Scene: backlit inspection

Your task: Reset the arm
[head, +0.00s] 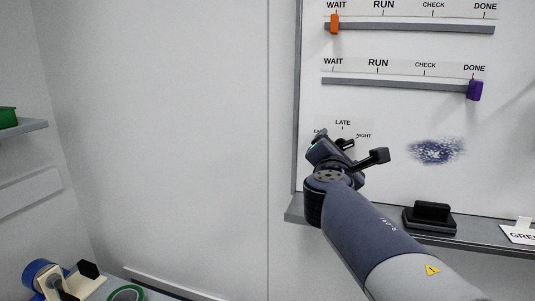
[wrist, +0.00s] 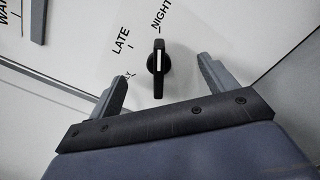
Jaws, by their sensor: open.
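My gripper (head: 328,140) is at the whiteboard, in front of the small dial panel with the LATE and NIGHT labels. In the wrist view my gripper (wrist: 162,70) is open, with one finger on each side of a black knob (wrist: 158,70). A gap shows between the knob and each finger, and nothing is held. The knob's white stripe points up in that view, towards the NIGHT mark. Another label beside the left finger is mostly hidden. In the head view my gripper covers much of the dial.
Above are two slider rails, with an orange slider (head: 334,24) at WAIT and a purple slider (head: 475,90) at DONE. A blue smudge (head: 436,151) marks the board. A black eraser-like block (head: 431,217) stands on the ledge (head: 480,242). Blank wall lies left.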

